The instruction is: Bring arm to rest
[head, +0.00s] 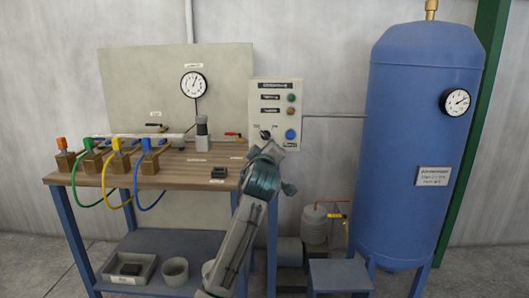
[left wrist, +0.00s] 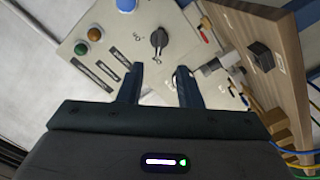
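My left arm rises from the bottom middle of the head view, and its gripper (head: 268,152) is in front of the lower part of the grey control panel (head: 257,93). In the left wrist view the two dark fingers (left wrist: 159,88) are apart with nothing held between them. A black rotary knob (left wrist: 158,40) on the panel shows beyond the fingertips, apart from them. The knob also shows just above the gripper in the head view (head: 265,134). The blue button (head: 290,134) is beside it. My right gripper is in neither view.
A wooden bench (head: 180,168) at left carries several coloured-handle valves with hoses, and a black block (head: 219,173). A blue tank (head: 415,150) stands at right, with a low blue stand (head: 340,274) before it. A tray (head: 130,270) and cups are on the lower shelf.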

